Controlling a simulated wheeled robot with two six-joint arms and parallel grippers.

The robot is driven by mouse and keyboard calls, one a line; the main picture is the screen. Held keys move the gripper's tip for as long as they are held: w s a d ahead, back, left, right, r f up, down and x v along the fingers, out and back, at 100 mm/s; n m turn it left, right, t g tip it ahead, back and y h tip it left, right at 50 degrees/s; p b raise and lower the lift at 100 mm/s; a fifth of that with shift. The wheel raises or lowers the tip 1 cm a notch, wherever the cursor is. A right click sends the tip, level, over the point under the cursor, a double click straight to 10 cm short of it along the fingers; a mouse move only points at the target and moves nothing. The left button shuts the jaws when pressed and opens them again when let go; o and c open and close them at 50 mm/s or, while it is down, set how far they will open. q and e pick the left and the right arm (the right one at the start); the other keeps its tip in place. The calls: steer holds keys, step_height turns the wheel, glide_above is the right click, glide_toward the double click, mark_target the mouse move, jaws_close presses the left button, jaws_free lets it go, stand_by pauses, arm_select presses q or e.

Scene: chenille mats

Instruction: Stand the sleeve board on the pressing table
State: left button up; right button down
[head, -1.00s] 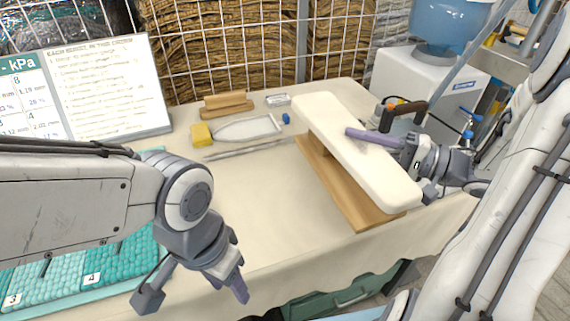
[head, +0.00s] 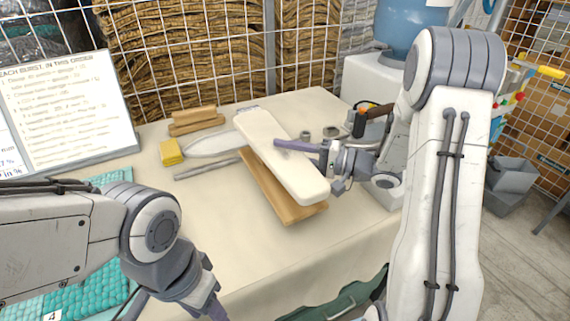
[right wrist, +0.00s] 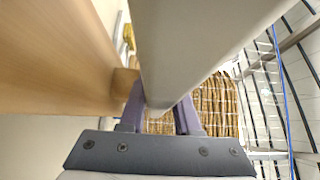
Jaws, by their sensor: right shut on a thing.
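The sleeve board has a long white padded top (head: 285,150) above a wooden base (head: 293,209). In the head view it is over the middle of the pressing table (head: 235,250), slanting from back left to front right. I cannot tell whether its base touches the cloth. My right gripper (head: 300,147) is shut on the padded top from the right side. In the right wrist view the white top (right wrist: 190,40) runs between the fingers, with the wooden base (right wrist: 55,60) at left. My left gripper (head: 208,308) is low at the front left, away from the board, its fingers partly cut off.
A yellow block (head: 171,153), a wooden block (head: 195,121), a flat iron-shaped plate (head: 212,145) and a grey bar (head: 207,169) lie left of the board. Small metal pieces and a dark-handled tool (head: 372,120) lie to its right. The table front is clear.

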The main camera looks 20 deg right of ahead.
steer(key=shift+f+b, duration=0.45)
steer(key=shift+f, duration=1.15)
steer(key=shift+f, duration=0.1)
steer(key=c, duration=0.6)
jaws_free()
steer(key=shift+f, duration=0.15)
steer(key=v, duration=0.6)
steer(key=shift+s+d+p, duration=0.1)
steer(key=shift+d+p, duration=0.05)
steer(key=shift+p, duration=0.2)
steer(key=shift+s+d, duration=0.4)
steer(key=shift+d, duration=0.05)
steer(key=shift+a, duration=0.1)
